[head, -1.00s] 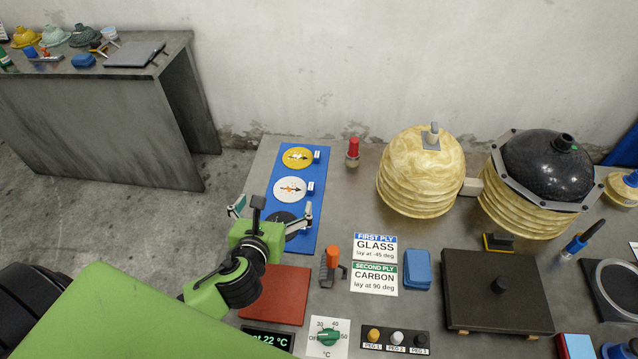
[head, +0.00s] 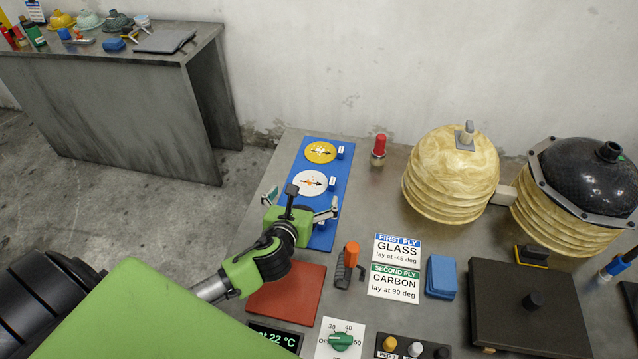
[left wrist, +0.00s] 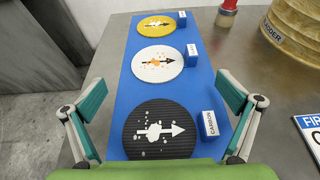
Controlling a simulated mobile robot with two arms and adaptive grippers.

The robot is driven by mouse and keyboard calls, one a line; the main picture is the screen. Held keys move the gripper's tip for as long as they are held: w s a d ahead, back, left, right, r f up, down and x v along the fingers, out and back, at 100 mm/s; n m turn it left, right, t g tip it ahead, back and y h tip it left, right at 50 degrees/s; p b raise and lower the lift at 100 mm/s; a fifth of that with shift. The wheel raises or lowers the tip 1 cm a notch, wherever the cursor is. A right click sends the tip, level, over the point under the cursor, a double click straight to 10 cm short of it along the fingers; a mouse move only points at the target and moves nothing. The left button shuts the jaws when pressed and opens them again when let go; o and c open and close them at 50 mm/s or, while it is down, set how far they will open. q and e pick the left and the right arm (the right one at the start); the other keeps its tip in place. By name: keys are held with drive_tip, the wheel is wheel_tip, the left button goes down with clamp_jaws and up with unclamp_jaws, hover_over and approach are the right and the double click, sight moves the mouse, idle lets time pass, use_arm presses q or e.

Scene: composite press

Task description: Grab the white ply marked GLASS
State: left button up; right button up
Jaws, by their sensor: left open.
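The white round ply (head: 310,183) lies on a blue mat (head: 331,155), in the middle of a row of three. It carries a dark arrow and orange specks, and a small blue tag block (head: 333,184) stands at its right. In the left wrist view the white ply (left wrist: 157,63) lies beyond the black ply (left wrist: 160,130), whose tag reads CARBON. My left gripper (head: 300,200) is open and empty, its fingers spread above the near end of the mat. It also shows in the left wrist view (left wrist: 165,122), around the black ply's area. My right gripper is out of view.
A yellow ply (head: 320,152) lies at the mat's far end. A red-topped post (head: 379,148) and a large ribbed cream mould (head: 452,175) stand to the right. A red plate (head: 290,297), an orange-handled tool (head: 350,262) and signs (head: 397,248) lie nearer.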

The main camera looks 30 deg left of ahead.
sight(315, 180)
use_arm(q)
drive_tip(key=x, duration=0.6)
drive_tip(key=shift+w+d, duration=0.25)
drive_tip(key=shift+d, duration=0.05)
drive_tip(key=shift+s+f, duration=0.1)
drive_tip(key=shift+s, duration=0.05)
clamp_jaws()
